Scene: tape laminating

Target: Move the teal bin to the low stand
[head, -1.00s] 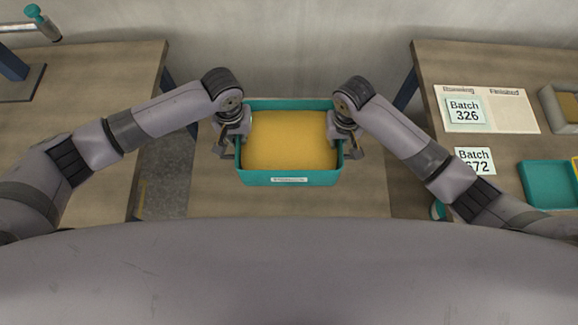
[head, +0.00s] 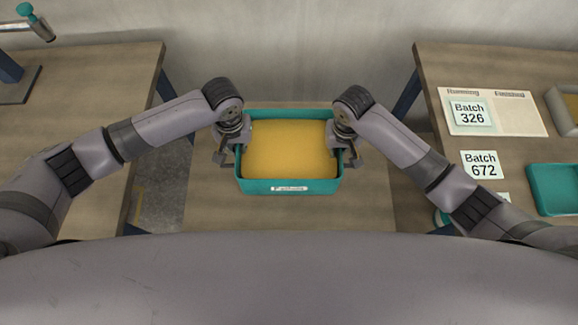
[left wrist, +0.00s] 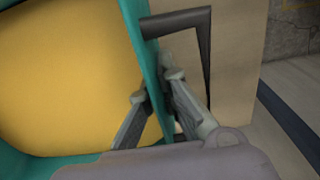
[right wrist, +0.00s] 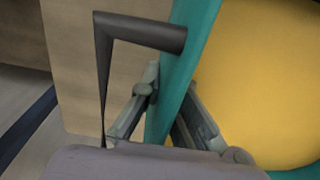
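The teal bin (head: 240,184) is upright between my two arms, over the low wooden stand (head: 215,215), full of a yellow-orange fill (head: 290,150). I cannot tell whether its base touches the stand. My left gripper (head: 235,158) is at its left wall; in the left wrist view (left wrist: 158,90) its fingers straddle and pinch the teal wall beside a dark handle (left wrist: 207,60). My right gripper (head: 347,158) is at the right wall; in the right wrist view (right wrist: 168,92) its fingers close on that wall beside another dark handle (right wrist: 140,30). Fingertips are partly hidden in the head view.
A table (head: 90,75) stands left, with a blue and grey fixture (head: 15,80). A table (head: 440,65) stands right, holding a board (head: 515,115), Batch 672 card (head: 483,165), teal tray (head: 560,190) and grey bin (head: 562,115). Bare stand surface shows around the bin.

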